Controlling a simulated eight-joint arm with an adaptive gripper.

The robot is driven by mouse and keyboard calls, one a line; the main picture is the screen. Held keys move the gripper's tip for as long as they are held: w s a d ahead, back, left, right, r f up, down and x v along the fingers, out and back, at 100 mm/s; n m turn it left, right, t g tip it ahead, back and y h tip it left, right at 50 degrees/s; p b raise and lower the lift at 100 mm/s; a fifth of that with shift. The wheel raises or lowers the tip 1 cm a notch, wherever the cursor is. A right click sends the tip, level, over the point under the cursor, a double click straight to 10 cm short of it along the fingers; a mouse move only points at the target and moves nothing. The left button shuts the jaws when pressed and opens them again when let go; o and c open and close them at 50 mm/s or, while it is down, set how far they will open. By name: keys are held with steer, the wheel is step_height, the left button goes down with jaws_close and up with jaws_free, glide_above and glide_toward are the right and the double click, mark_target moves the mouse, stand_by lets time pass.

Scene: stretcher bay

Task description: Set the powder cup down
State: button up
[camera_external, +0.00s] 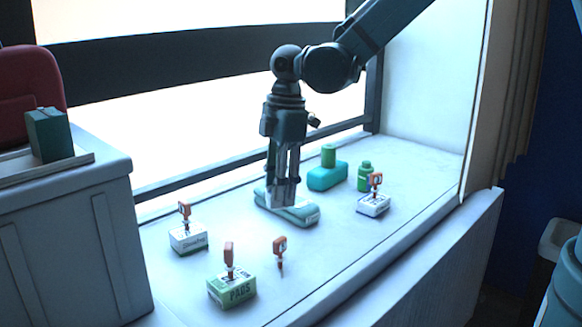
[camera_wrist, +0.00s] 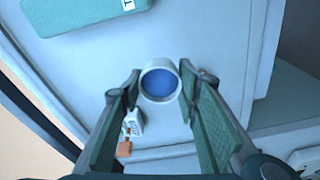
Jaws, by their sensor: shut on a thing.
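The powder cup (camera_wrist: 145,84) shows in the wrist view as a round, pale-rimmed cup with blue inside. It sits between the fingertips of my gripper (camera_wrist: 160,72), which is shut on it. In the external view my gripper (camera_external: 284,193) points straight down, its tips just above or in front of a flat teal-and-white case (camera_external: 300,214) on the pale bench. The cup is hard to make out there, mostly hidden by the fingers. I cannot tell whether its base touches anything.
Small boxes with orange-topped items stand around: one at left (camera_external: 188,240), a green-white PADS box (camera_external: 232,291) in front, one at right (camera_external: 373,206). A loose orange-topped item (camera_external: 280,250) stands nearby. Behind are a teal block (camera_external: 326,177) and green bottle (camera_external: 364,178). The front-right bench is clear.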

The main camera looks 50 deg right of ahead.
steer(key=shift+s+d, duration=0.2)
steer(key=shift+d, duration=0.1)
steer(key=shift+f, duration=0.15)
steer(key=shift+f, duration=3)
steer(key=shift+f, duration=1.9)
steer(key=shift+f+b, duration=0.15)
steer(key=shift+b, duration=0.25)
steer(key=o, duration=0.9)
steer(key=shift+c, duration=0.2)
